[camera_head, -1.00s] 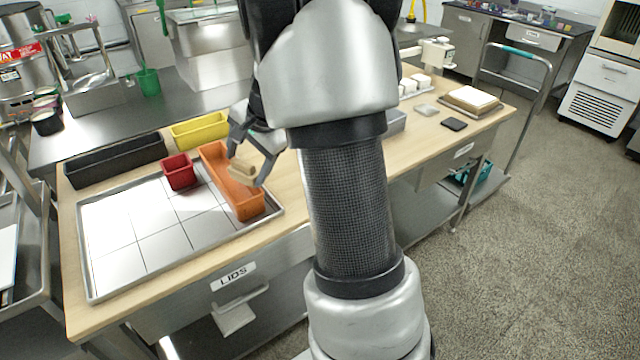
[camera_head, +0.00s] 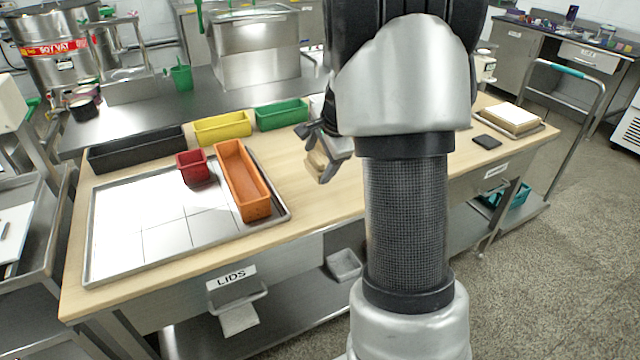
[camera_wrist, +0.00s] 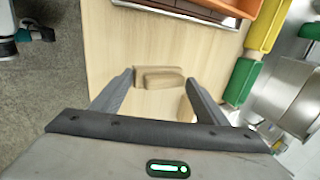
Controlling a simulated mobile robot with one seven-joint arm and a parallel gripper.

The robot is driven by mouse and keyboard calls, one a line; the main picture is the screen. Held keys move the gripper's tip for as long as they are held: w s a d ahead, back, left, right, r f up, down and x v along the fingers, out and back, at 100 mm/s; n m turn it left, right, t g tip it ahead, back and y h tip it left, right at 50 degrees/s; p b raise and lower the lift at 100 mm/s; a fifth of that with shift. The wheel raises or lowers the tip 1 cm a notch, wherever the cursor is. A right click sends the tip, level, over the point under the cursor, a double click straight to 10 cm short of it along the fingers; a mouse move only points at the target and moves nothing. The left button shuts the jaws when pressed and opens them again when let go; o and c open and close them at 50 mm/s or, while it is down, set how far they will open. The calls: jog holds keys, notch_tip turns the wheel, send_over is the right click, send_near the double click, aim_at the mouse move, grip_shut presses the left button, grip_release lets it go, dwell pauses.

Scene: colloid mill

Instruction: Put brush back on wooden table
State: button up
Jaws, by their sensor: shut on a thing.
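A small tan wooden brush (camera_wrist: 160,77) is between the two fingers of my gripper (camera_wrist: 158,88) in the wrist view. My gripper is shut on it. In the head view my gripper (camera_head: 322,165) holds the brush (camera_head: 316,164) above the wooden table (camera_head: 315,205), right of the orange bin. My own arm hides part of the tabletop behind it. The gap between the brush and the table cannot be told exactly.
An orange bin (camera_head: 243,181) and a red bin (camera_head: 193,167) stand on the metal tray (camera_head: 120,265) at left. Black (camera_head: 135,150), yellow (camera_head: 222,128) and green (camera_head: 282,114) bins line the back. The tabletop between tray and arm is bare.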

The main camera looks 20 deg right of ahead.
aim_at(319, 178)
jog(key=shift+f+b, duration=0.85)
jog(key=shift+f, duration=1.95)
jog(key=shift+f, duration=0.2)
jog(key=o, duration=1.4)
